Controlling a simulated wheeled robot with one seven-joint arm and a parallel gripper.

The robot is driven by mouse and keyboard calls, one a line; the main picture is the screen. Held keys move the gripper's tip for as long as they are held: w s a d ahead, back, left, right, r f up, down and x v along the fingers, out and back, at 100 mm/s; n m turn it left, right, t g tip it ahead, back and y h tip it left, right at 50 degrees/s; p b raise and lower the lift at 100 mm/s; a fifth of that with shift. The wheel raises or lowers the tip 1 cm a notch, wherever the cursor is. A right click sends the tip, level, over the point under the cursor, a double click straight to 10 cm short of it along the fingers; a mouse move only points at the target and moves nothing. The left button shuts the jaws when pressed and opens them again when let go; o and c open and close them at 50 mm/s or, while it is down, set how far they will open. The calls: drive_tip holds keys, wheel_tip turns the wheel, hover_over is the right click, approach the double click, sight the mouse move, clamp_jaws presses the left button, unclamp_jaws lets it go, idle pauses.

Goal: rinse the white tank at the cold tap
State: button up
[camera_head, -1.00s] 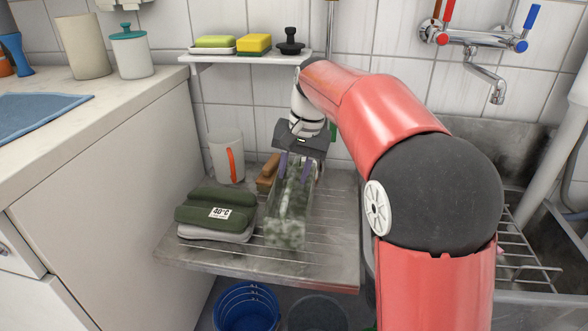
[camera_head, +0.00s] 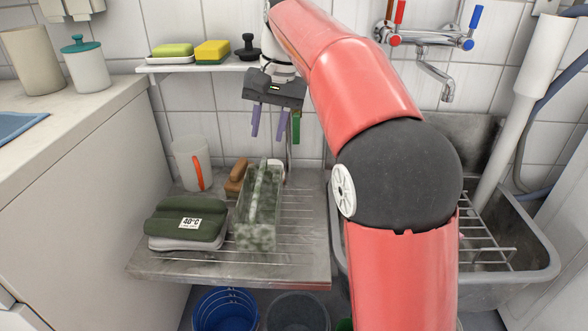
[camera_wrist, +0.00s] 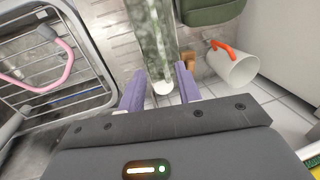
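The tank (camera_head: 258,222) is a long, cloudy box mottled grey-green, with a raised ridge along its top. It lies on the metal draining board (camera_head: 230,268). In the wrist view the tank (camera_wrist: 157,40) shows a round white cap at its near end. My gripper (camera_head: 269,122) has purple fingers and is open and empty, above and behind the tank, apart from it. In the wrist view the spread fingers (camera_wrist: 160,88) lie either side of the white cap. The tap (camera_head: 437,75), with red and blue handles, is on the wall at the right; the blue-marked handle (camera_head: 472,25) is on its right.
A folded green cloth bundle (camera_head: 185,220) tagged 40°C lies left of the tank. A white jug (camera_head: 190,165) with an orange handle and a brown brush (camera_head: 236,178) stand behind. The sink (camera_head: 545,262) with a wire rack is at right. A shelf (camera_head: 195,67) holds sponges.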

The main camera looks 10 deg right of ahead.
drive_tip(key=s+d+f+t, duration=0.1)
drive_tip(key=s+d+f, duration=0.2)
drive_tip(key=s, duration=0.6)
drive_tip(key=s+d+f+n+t+h, duration=0.1)
drive_tip(key=s+d+f+t, duration=0.1)
drive_tip(key=s+d+f, duration=0.2)
drive_tip(key=s+d+f+n+t+h, duration=0.1)
drive_tip(key=s+d+f, duration=0.3)
drive_tip(key=s, duration=0.9)
wheel_tip(320, 180, down, 2)
drive_tip(key=shift+s+f+t, duration=0.25)
drive_tip(key=shift+s+t, duration=0.05)
drive_tip(key=shift+t, duration=0.3)
drive_tip(key=shift+o, duration=0.3)
drive_tip(key=shift+d, duration=0.1)
